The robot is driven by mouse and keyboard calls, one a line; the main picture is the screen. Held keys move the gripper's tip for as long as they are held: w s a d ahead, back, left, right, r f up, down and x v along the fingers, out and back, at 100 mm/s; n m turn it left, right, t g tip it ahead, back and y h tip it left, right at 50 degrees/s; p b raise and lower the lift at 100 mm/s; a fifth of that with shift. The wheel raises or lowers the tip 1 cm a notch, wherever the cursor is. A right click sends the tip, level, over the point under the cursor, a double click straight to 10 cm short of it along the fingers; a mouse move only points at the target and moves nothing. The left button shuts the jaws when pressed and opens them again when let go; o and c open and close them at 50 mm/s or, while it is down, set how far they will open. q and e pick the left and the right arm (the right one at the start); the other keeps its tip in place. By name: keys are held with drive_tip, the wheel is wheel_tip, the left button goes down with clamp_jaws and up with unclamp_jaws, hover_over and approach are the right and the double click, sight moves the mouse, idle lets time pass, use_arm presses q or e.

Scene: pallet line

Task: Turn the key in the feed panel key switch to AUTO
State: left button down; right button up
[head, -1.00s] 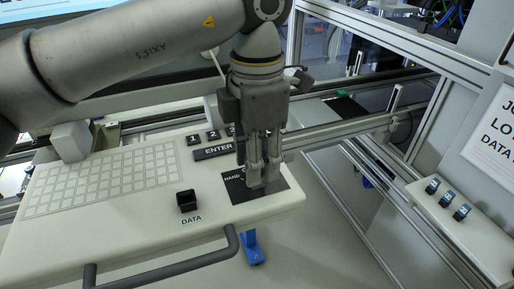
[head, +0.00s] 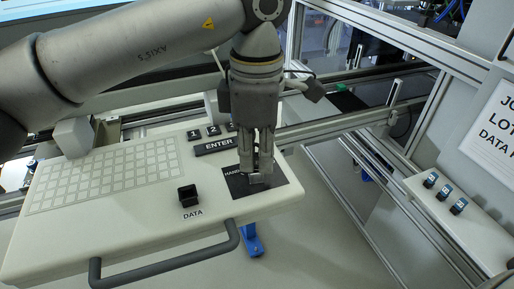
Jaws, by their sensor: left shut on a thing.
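The feed panel (head: 120,232) is a pale console across the lower left of the head view. Its key switch sits on a black plate (head: 279,178) at the panel's right end, where part of the HAND label shows. My left gripper (head: 256,178) points down over this plate, its fingers shut at the switch. The fingers cover the key and the AUTO mark, so the key's angle cannot be read. My right gripper is not in view.
A black square DATA socket (head: 188,195) stands left of the plate. Number keys and an ENTER key (head: 215,146) lie behind it. A grey handle bar (head: 165,262) runs along the front edge. Several blue-topped items (head: 444,193) sit on a right ledge.

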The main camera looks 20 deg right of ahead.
use_arm(q)
drive_tip(key=m, duration=0.4)
drive_tip(key=shift+p, duration=0.3)
drive_tip(key=c, duration=1.5)
unclamp_jaws()
drive_tip(key=o, duration=0.5)
drive_tip(key=shift+r, duration=0.15)
drive_tip(key=shift+r+p, duration=2.35)
drive_tip(key=shift+r, duration=1.05)
drive_tip(key=shift+f, duration=0.1)
